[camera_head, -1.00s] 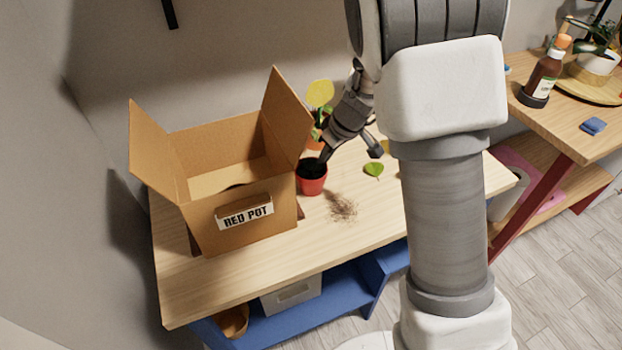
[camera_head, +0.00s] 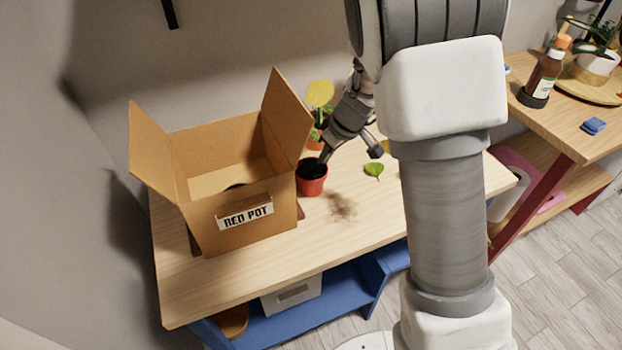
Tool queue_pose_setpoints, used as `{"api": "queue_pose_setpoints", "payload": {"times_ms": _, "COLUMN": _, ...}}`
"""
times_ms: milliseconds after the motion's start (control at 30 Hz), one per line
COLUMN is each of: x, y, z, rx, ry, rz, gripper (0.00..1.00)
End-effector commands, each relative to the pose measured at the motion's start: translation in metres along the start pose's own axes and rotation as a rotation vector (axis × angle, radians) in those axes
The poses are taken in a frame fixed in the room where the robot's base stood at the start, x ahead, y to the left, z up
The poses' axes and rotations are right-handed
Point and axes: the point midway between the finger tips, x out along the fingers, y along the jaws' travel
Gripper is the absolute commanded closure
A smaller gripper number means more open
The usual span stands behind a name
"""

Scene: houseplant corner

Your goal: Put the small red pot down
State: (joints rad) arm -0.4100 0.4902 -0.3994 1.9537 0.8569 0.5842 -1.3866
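The small red pot (camera_head: 312,186), with dark soil in it, stands upright on the wooden table, close to the right side of the cardboard box. My gripper (camera_head: 350,153) is open at the pot's upper right. Its fingers are spread wide. The left fingertip is at the pot's rim; I cannot tell whether it touches. The right fingertip is well clear of the pot, above the table. Nothing shows between the fingers.
The open cardboard box (camera_head: 226,218), labelled "RED POT", fills the table's left part. Spilled soil (camera_head: 341,207) and a green leaf (camera_head: 373,169) lie to the right. The table's front is clear.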

Motion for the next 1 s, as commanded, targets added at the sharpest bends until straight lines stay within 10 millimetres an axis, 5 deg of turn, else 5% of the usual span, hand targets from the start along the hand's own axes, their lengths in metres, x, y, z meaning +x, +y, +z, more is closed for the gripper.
{"api": "queue_pose_setpoints", "payload": {"times_ms": 667, "x": -0.003, "y": 0.0, "z": -0.001, "rx": 0.0, "ry": 0.001, "rz": 0.0, "gripper": 1.0}}
{"api": "queue_pose_setpoints", "payload": {"times_ms": 1000, "x": -0.044, "y": 0.001, "z": -0.018, "rx": 0.0, "ry": 0.005, "rz": 0.002, "gripper": 1.0}}
